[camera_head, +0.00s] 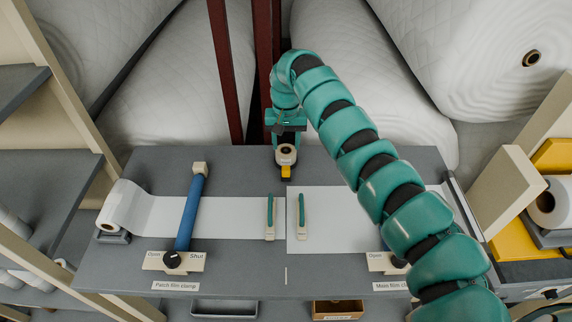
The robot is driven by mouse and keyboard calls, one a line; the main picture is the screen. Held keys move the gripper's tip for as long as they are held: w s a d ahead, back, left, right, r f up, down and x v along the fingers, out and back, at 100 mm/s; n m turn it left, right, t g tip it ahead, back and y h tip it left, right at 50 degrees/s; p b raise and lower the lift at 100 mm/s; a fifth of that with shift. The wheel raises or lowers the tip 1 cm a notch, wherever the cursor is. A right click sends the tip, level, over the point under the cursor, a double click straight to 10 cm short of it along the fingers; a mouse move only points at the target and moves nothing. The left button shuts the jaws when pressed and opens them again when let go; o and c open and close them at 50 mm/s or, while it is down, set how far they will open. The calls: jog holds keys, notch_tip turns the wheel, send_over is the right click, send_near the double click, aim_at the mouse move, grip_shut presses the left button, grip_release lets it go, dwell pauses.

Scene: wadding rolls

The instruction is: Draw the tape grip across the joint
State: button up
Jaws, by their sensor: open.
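My green segmented arm reaches over the bench, and my gripper (286,135) points down near the bench's back edge. It is at the tape grip (286,172), a small yellow and black piece with a pale roll above it. I cannot tell whether the fingers touch it. The joint (286,215) is a narrow gap between the patch film (220,218) on the left and the wider main film (335,225) on the right. Two small green-topped bars (270,218) and (302,218) flank it. My arm hides part of the main film.
The blue patch film clamp bar (191,212) lies across the left film, its black knob (172,259) beside "Open" and "Shut" labels. The main film clamp is mostly behind my arm. White wadding rolls (180,90) and dark red posts (264,70) stand behind the grey bench (240,277).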

aim_at(286, 168)
notch_tip(286, 168, down, 10)
jog(key=p, duration=0.3)
jog(key=shift+s+a+r, duration=0.1)
jog(key=shift+f, duration=1)
grip_shut()
